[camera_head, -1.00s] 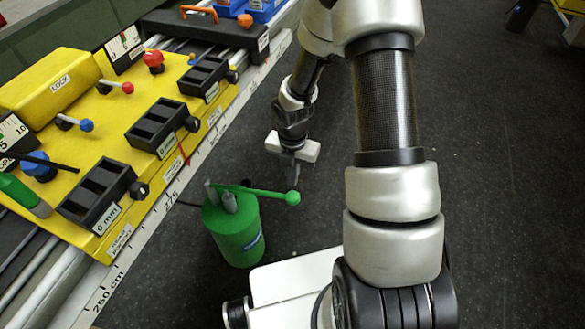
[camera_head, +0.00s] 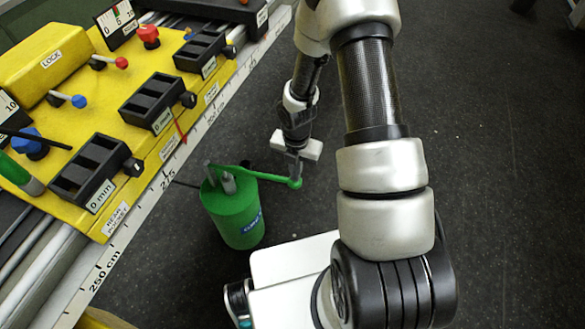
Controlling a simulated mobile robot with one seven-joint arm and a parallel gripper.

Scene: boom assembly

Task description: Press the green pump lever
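The green pump (camera_head: 233,215) is a green cylinder standing on the dark floor beside the yellow bench, with grey posts on its top. Its green lever (camera_head: 262,177) reaches out to the right from the top and ends in a round green knob (camera_head: 295,183). My gripper (camera_head: 294,172) points down at the knob end of the lever. Its fingers overlap the lever just by the knob in this view; whether they touch it I cannot tell. The fingers are small and partly hidden, so their opening is unclear.
The yellow bench (camera_head: 95,150) with black blocks and coloured-knob levers fills the left side. A ruler strip (camera_head: 165,187) runs along its edge close to the pump. The dark floor (camera_head: 490,180) on the right is clear.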

